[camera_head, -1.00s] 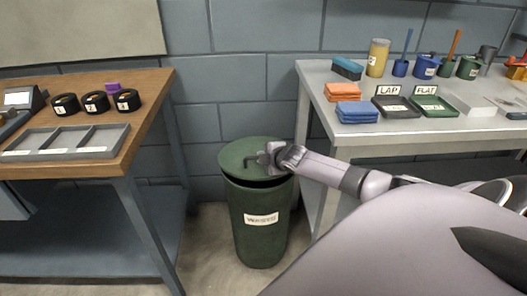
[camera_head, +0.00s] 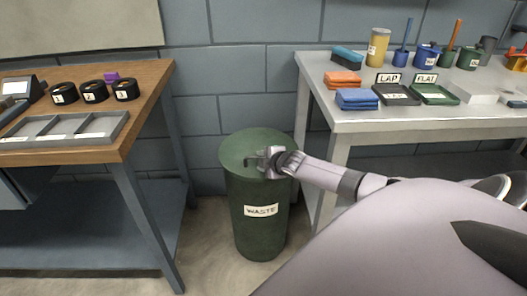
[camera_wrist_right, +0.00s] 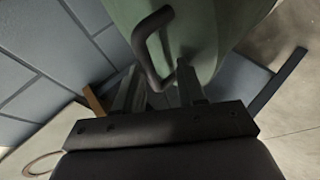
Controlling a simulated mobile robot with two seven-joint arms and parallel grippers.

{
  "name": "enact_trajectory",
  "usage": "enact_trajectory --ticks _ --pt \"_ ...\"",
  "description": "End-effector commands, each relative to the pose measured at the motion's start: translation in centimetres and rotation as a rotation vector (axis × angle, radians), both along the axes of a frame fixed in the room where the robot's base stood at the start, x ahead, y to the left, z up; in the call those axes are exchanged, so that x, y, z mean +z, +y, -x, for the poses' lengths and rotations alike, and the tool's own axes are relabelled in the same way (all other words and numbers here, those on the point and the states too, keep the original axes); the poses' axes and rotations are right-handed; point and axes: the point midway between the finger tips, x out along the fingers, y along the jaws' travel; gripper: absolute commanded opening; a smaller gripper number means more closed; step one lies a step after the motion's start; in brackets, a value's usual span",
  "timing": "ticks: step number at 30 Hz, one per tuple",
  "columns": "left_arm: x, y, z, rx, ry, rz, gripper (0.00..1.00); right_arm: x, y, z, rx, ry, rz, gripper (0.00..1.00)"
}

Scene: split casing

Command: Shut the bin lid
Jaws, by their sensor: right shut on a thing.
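The green waste bin (camera_head: 262,232), with a white WASTE label, stands on the floor between the two tables. Its round green lid (camera_head: 240,143) lies flat on the rim, with no dark gap showing. My right gripper (camera_head: 264,160) is at the lid's dark handle (camera_head: 252,163). In the right wrist view the handle (camera_wrist_right: 146,48) runs down to between the two fingers of my right gripper (camera_wrist_right: 160,88), which is shut on it. The lid (camera_wrist_right: 205,35) fills the top of that view. My left gripper is not in view.
A wooden-topped table (camera_head: 150,92) with black rings and a grey tray (camera_head: 62,133) stands at left. A pale workbench (camera_head: 345,122) with cloths, trays and cups stands at right. A block wall is behind the bin.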

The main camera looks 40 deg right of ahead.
Motion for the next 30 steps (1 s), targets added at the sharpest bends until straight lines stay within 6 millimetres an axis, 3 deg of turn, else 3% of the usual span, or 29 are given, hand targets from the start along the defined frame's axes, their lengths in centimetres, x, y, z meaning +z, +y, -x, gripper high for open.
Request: enact_trajectory --ticks 1,11,24,30 --pt "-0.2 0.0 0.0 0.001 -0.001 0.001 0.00 -1.5 0.4 0.7 -0.001 0.030 -0.006 0.40" --pt "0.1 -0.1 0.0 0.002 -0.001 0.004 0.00 -1.3 0.4 0.9 0.001 0.030 -0.002 0.40" --pt "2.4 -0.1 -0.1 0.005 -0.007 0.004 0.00 2.4 1.2 4.5 0.002 0.012 0.001 0.40" --pt "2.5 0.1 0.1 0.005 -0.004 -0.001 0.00 3.6 1.5 5.8 0.002 0.004 0.002 0.40"
